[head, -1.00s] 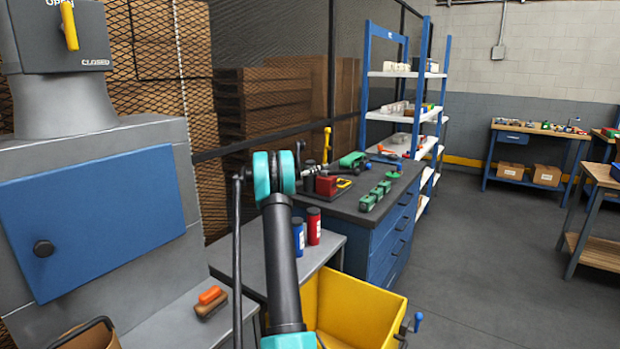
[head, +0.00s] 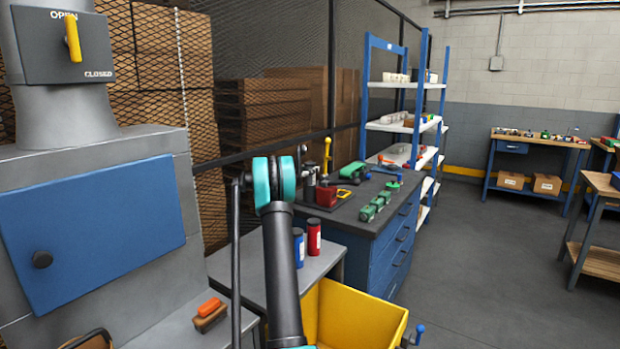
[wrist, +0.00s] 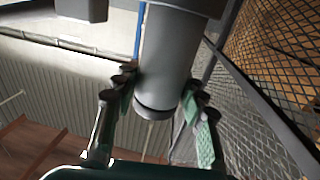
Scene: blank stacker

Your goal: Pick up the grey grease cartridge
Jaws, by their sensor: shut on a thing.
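The grey grease cartridge (wrist: 172,60) shows in the wrist view as a smooth grey cylinder with a darker rim at its lower end. My gripper (wrist: 163,98) has a finger on each side of it and is shut on it. The upper part of the cartridge runs toward the top of the picture. In the head view my arm's dark link and teal joint stand in front, and I cannot clearly make out the gripper or the held cartridge there.
A blue cartridge (head: 298,248) and a red cartridge (head: 314,237) stand on the grey bench (head: 250,262). A yellow bin (head: 362,320) is in front. A blue cabinet (head: 372,258) with tools stands behind, and a grey machine (head: 150,150) at left. Floor at right is open.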

